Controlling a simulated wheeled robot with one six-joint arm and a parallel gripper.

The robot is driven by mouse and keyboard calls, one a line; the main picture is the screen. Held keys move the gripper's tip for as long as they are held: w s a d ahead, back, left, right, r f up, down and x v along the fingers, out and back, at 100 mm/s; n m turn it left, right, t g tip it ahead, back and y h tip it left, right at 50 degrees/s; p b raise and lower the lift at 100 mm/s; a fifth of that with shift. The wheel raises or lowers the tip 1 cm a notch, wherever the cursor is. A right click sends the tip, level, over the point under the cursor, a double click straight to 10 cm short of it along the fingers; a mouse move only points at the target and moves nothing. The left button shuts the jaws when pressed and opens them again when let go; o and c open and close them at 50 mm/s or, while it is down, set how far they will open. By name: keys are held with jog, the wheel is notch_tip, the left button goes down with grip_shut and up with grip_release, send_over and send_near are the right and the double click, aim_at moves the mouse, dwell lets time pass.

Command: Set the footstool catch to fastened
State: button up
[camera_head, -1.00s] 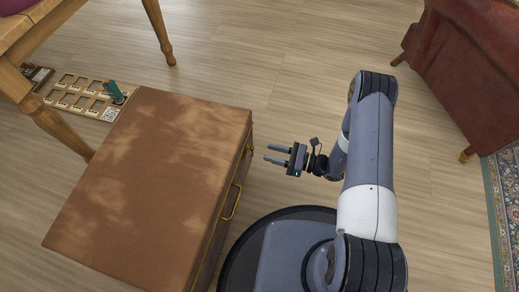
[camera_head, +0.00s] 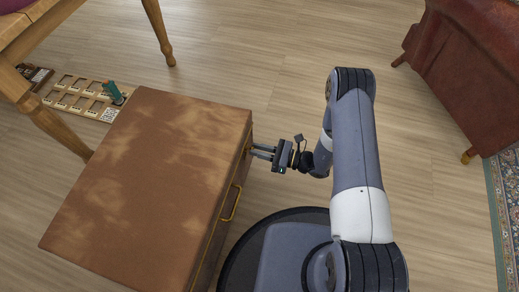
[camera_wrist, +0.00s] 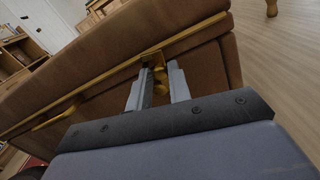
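The footstool (camera_head: 150,190) is a brown, worn leather box with a brass handle (camera_head: 232,203) on its right side. In the wrist view, the footstool (camera_wrist: 205,65) fills the upper middle, with a brass strip along it. The brass catch (camera_wrist: 158,74) is on that side, near the footstool's corner. My gripper (camera_head: 254,150) is at the footstool's side, beyond the handle. In the wrist view, my gripper's two fingers (camera_wrist: 160,84) are apart, with the catch between or just beyond their tips. I cannot tell whether they touch it, nor how the catch is set.
A wooden table leg (camera_head: 160,32) stands at the upper left. A tray-like board with slots (camera_head: 75,98) lies on the floor behind the footstool. A red leather armchair (camera_head: 455,70) is at the right, by a patterned rug (camera_head: 504,190).

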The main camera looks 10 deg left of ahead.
grip_shut()
jog(key=shift+s+r+n+b, duration=0.15)
jog(key=shift+s+n+b, duration=0.3)
jog(key=shift+n, duration=0.65)
jog(key=shift+o, duration=2.3)
grip_release()
jog(key=shift+w, duration=0.1)
jog(key=d+p, duration=0.2)
jog(key=d, duration=0.8)
jog(key=shift+s+d, duration=0.4)
jog(key=shift+s, duration=0.05)
